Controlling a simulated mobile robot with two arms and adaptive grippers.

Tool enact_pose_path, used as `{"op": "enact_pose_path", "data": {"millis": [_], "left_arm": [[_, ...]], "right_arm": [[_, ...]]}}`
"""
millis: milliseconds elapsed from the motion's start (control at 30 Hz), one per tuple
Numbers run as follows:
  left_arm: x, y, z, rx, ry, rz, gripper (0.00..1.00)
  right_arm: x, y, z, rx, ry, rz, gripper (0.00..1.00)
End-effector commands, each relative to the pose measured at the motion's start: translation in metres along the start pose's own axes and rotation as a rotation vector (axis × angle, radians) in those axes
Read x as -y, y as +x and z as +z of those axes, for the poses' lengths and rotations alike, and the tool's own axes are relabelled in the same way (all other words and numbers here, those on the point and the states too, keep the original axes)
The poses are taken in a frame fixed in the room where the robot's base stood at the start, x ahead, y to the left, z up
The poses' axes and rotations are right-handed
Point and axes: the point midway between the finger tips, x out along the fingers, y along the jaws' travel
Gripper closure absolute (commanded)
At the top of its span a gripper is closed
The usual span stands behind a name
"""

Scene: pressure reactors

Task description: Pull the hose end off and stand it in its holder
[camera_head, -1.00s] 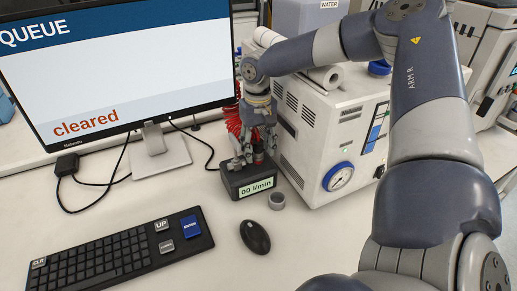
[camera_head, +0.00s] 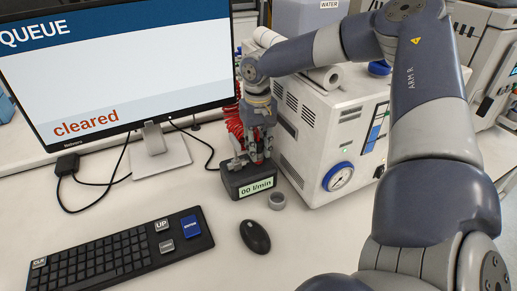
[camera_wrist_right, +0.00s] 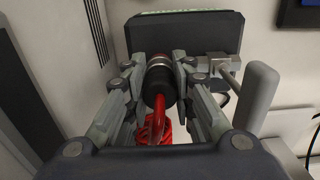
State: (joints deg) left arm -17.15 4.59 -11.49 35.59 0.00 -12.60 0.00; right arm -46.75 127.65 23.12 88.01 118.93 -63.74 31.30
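The hose end (camera_wrist_right: 159,84) is a black cylinder with a red band, with a red coiled hose (camera_wrist_right: 155,128) at its near side. In the right wrist view it lies between the fingers of my right gripper (camera_wrist_right: 161,75), which press on it from both sides. Its far end meets the black box (camera_head: 232,183) with the "00 l/min" display. In the head view my right gripper (camera_head: 259,153) points down over the box and partly hides the hose end. A small grey ring-shaped cup (camera_head: 277,201), possibly the holder, stands beside the box. My left gripper is not in view.
A grey fitting with a lever (camera_wrist_right: 259,96) sits close beside the right fingers. A white cabinet with a gauge (camera_head: 338,177) stands right of the box. A monitor (camera_head: 120,70), keyboard (camera_head: 115,250) and mouse (camera_head: 255,236) take up the left and front.

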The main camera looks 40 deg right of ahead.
Motion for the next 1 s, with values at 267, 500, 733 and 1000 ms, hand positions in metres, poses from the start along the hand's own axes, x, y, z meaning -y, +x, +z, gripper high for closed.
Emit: {"op": "enact_pose_path", "data": {"millis": [267,500,733,1000], "left_arm": [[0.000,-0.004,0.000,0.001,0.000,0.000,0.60],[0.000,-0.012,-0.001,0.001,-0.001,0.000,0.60],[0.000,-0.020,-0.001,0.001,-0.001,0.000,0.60],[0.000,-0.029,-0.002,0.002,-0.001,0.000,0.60]], "right_arm": [[0.000,-0.005,0.000,0.000,0.000,0.000,1.00],[0.000,-0.015,0.000,-0.001,0.000,0.000,1.00],[0.000,-0.025,0.000,0.000,0.000,0.000,1.00],[0.000,-0.035,0.000,0.000,0.000,0.000,1.00]]}}
